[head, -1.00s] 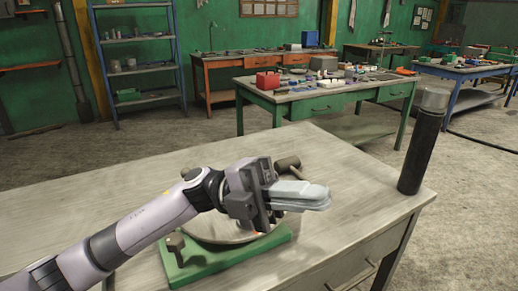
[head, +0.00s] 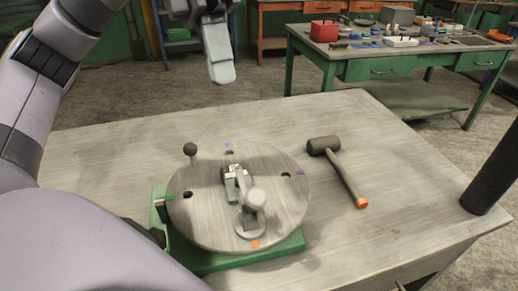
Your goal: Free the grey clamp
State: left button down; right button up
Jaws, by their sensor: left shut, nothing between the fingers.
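The grey clamp (head: 249,210) sits on a round grey turntable plate (head: 205,210), its arm reaching toward the plate's middle. The plate rests on a green base (head: 285,245) and has several dark holes and small blue, purple and orange marks near its rim. A black ball-topped pin (head: 190,150) stands at the plate's upper left edge. My left gripper (head: 221,74) is shut and empty, pointing down at the top of the head view, well apart from the clamp. My right gripper is not in view.
A mallet (head: 339,170) with an orange handle end lies on the wooden table (head: 400,200) right of the plate. A dark upright column (head: 494,165) stands at the right. The table between them is clear. A cluttered green bench (head: 370,68) is behind.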

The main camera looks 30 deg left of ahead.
pick_arm(q)
jog(key=shift+s+d+r+b+x, duration=0.1)
jog(key=shift+s+d+x, duration=0.1)
jog(key=shift+x, duration=2.05)
jog(key=shift+s+d+r+b+x, duration=0.1)
jog(key=shift+d+b+x, duration=0.05)
jog(key=shift+x, duration=2.1)
jog(key=shift+s+d+r+b+x, duration=0.1)
jog(key=shift+s+d+r+x, duration=0.1)
jog(key=shift+x, duration=2.05)
jog(key=shift+f, duration=0.1)
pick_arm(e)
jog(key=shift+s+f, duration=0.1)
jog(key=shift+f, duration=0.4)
pick_arm(q)
jog(key=shift+d, duration=0.15)
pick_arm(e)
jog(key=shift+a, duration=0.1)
